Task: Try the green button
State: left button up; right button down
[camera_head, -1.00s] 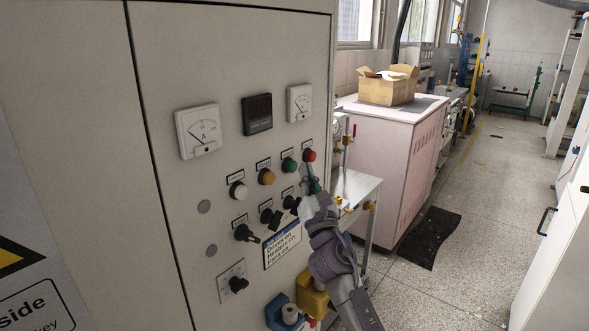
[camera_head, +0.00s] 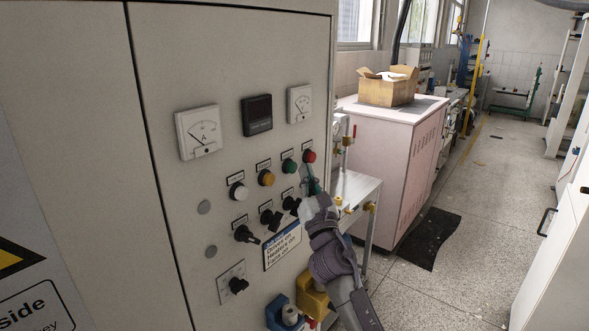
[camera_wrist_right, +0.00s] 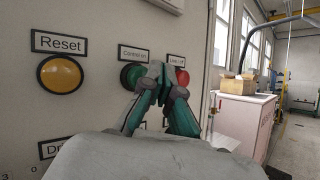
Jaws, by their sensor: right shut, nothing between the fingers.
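The green button (camera_head: 289,166) sits on the grey cabinet panel, between the yellow button (camera_head: 266,177) and the red button (camera_head: 309,156). In the right wrist view the green button (camera_wrist_right: 129,75) is partly covered by my fingers. My right gripper (camera_head: 308,172) is shut and empty, its teal fingers pointing at the panel. In the head view its tips are just right of and below the green button, under the red one. In the right wrist view the tips (camera_wrist_right: 156,72) overlap the green button's right edge. I cannot tell whether they touch anything. My left gripper is out of view.
A white button (camera_head: 238,190) and several black rotary switches (camera_head: 246,234) stick out of the panel near my right gripper. Gauges (camera_head: 198,132) sit above. A metal side table (camera_head: 357,188) and a pale cabinet (camera_head: 390,150) stand to the right. The floor beyond is mostly clear.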

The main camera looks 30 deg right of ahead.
jog(key=shift+w, duration=0.1)
jog(key=shift+w+a, duration=0.15)
jog(key=shift+w, duration=0.15)
jog(key=shift+w+a+b, duration=0.2)
jog(key=shift+w+b, duration=0.15)
jog(key=shift+w, duration=0.1)
dwell(0.9)
jog(key=shift+s, duration=0.1)
jog(key=shift+s+d+p, duration=0.3)
jog(key=shift+s+d, duration=0.05)
jog(key=shift+s, duration=0.4)
jog(key=shift+s+d+p, duration=0.25)
jog(key=shift+s+d, duration=0.05)
jog(key=shift+s, duration=0.45)
jog(key=shift+s+d+p, duration=0.2)
jog(key=shift+s+d, duration=0.15)
jog(key=shift+s, duration=0.45)
jog(key=shift+s+d+p, duration=0.25)
jog(key=shift+s+d, duration=0.05)
jog(key=shift+s, duration=0.45)
